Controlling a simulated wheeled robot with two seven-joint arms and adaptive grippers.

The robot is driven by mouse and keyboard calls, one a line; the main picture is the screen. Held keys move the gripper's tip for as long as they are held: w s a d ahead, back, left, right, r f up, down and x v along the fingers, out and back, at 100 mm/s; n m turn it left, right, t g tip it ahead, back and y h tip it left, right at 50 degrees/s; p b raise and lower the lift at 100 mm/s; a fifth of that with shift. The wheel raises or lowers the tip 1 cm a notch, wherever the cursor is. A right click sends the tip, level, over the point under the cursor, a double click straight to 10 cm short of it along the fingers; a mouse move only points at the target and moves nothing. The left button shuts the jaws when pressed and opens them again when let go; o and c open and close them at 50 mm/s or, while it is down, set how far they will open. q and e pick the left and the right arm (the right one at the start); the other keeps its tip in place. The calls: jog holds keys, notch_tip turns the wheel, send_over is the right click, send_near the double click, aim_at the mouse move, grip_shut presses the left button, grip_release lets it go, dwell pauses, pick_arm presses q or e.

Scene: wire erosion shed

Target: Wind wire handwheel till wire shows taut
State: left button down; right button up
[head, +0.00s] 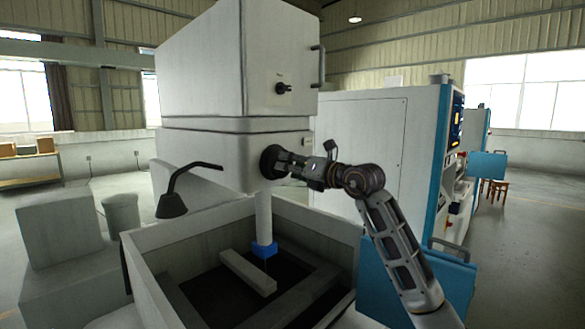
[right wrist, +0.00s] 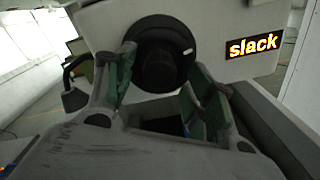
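The wire handwheel (head: 268,161) is a black round wheel on the front of the pale machine head. In the right wrist view the handwheel (right wrist: 160,32) is a dark disc with a protruding hub. My right gripper (head: 287,163) is at the wheel, its arm coming in from the right. In the right wrist view my right gripper (right wrist: 160,78) has its green-padded fingers spread, one on each side of the hub, with gaps showing; it looks open. A display (right wrist: 253,46) right of the wheel reads "slack" in orange. My left gripper is not in view.
Below the head is an open tank (head: 190,238) with a pale bar (head: 248,272) inside. A black lamp (head: 172,204) on a bent arm hangs left of the wheel. A small black knob (head: 283,88) sits above. A large white cabinet (head: 370,150) stands behind my right arm.

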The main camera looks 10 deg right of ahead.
jog(key=v, duration=1.2)
dwell(0.5)
jog(key=shift+f, duration=0.1)
